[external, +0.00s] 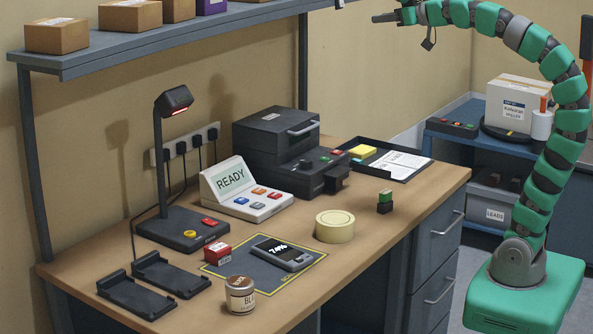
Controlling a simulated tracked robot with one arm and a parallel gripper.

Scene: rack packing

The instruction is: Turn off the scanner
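What looks like the scanner stands at the back left of the bench in the external view. It has a dark post and a tilted black head (174,99) with a red light glowing on its underside. My gripper (380,18) is at the top of the picture, high above the bench and well away to the right of the scanner. Its fingers are too small to tell open from shut.
A READY console (232,180) and black machine (275,150) stand right of the scanner. A red box (217,252), handheld device (284,254), jar (240,294), tape roll (334,226) and black cradles (137,294) lie in front. The shelf (130,55) overhangs behind.

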